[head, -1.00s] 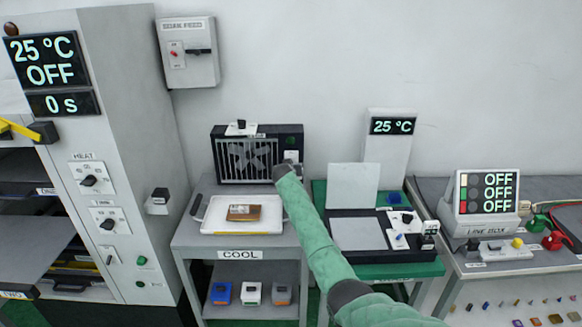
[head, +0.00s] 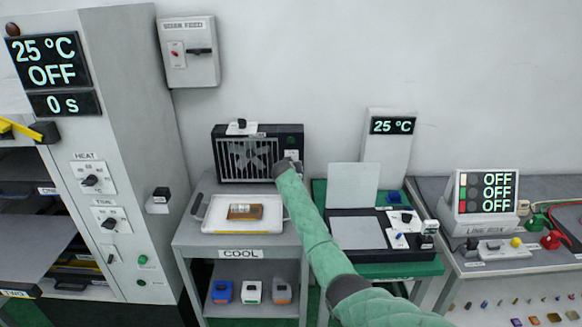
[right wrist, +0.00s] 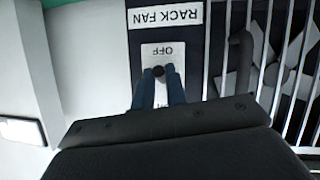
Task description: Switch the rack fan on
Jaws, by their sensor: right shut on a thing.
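The rack fan (head: 228,160) is a dark box with a light grille on the back of the grey cart. Its switch plate (right wrist: 150,50) shows in the right wrist view under a RACK FAN label (right wrist: 166,15), with OFF printed upside down near the top. My right gripper (right wrist: 159,78) is shut on the dark switch lever (right wrist: 158,71), its blue fingers on either side of the tip. The lower plate is mostly hidden by the fingers. In the head view my right gripper (head: 287,168) is at the fan's right side and covers the switch. My left gripper is out of view.
A white tray (head: 215,227) with a brown block (head: 245,211) lies on the cart in front of the fan. A tall grey cabinet (head: 150,110) stands at the left. A green-topped table (head: 410,268) with a dark device stands right of the cart, behind my right arm.

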